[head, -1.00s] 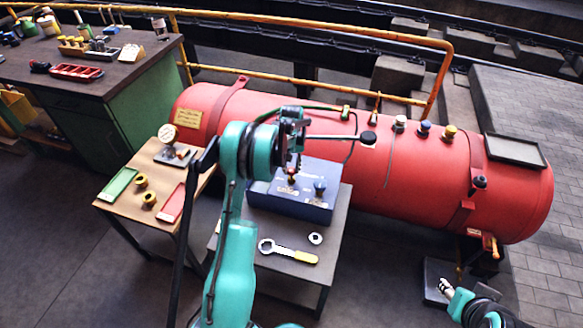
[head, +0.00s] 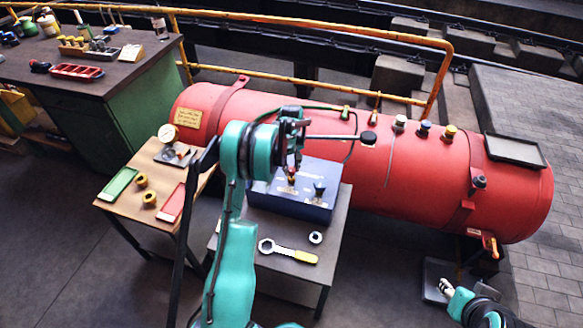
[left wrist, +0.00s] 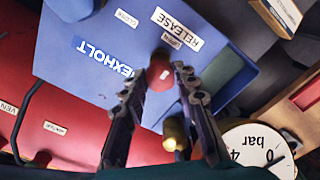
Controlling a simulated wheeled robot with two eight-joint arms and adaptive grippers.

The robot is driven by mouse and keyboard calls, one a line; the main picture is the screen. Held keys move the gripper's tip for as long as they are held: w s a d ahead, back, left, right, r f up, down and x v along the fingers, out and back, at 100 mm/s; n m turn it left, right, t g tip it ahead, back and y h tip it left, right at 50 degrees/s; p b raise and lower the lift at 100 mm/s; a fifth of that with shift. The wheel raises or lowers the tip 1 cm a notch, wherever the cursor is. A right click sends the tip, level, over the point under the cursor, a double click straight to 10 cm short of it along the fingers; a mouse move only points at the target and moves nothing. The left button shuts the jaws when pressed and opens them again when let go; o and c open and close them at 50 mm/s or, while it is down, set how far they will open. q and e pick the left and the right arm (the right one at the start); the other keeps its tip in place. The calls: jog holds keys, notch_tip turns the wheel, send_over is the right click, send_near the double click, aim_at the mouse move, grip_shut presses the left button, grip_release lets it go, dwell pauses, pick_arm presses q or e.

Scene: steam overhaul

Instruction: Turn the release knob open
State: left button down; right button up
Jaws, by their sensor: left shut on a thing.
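The blue box (head: 305,199) stands on a small table in front of the red tank. In the left wrist view the box face (left wrist: 92,65) carries a RELEASE label (left wrist: 176,29) with an OPEN tag below it. My left gripper (head: 291,168) is over the left part of the box. In the left wrist view my left gripper (left wrist: 159,76) has its fingertips on both sides of the red release knob (left wrist: 160,73) and is shut on it. The fingers partly hide the knob. My right gripper (head: 446,289) is at the lower right, apart from the box, its jaws unclear.
A second knob (head: 320,186) stands on the box to the right. A wrench (head: 288,251) and a ring (head: 315,238) lie on the table in front. The red tank (head: 420,180) is behind. A gauge (left wrist: 257,148) is close to the fingers.

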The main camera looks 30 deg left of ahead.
aim_at(292, 169)
pick_arm(q)
jog(key=c, duration=1.2)
grip_release()
jog(key=shift+o, duration=0.2)
notch_tip(292, 169, up, 12)
